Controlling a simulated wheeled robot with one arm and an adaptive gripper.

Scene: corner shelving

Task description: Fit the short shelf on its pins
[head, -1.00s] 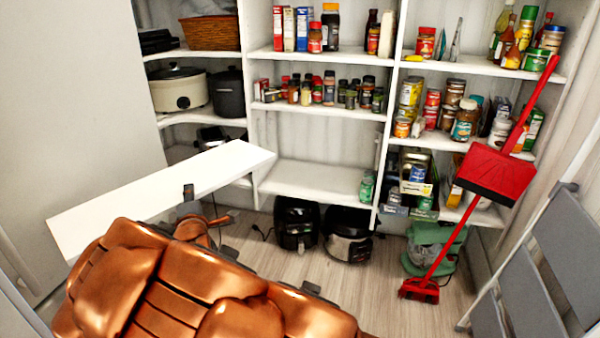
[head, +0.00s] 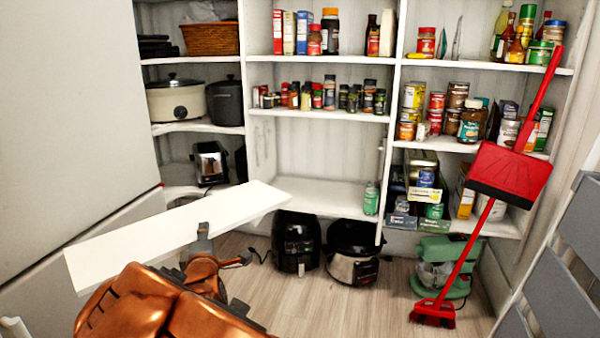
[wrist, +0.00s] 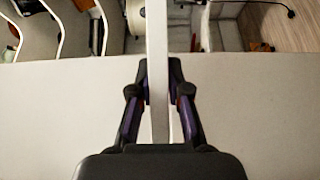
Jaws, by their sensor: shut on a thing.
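The short shelf is a plain white board (head: 165,237), held out flat and slanting from lower left to upper right in the head view. My gripper (head: 203,236) is shut on its near long edge, around mid-length. The wrist view shows my gripper's dark fingers (wrist: 160,100) on either side of the board, seen edge-on as a pale strip (wrist: 157,40). The space above that shelf is mostly empty. Pins are too small to make out.
A large grey panel (head: 70,100) stands close on the left. An air fryer (head: 297,243) and a cooker (head: 352,250) stand on the floor under the middle bay. A green jar (head: 371,199) is on its bottom shelf. A red dustpan (head: 508,173) and grey folding steps (head: 570,270) are right.

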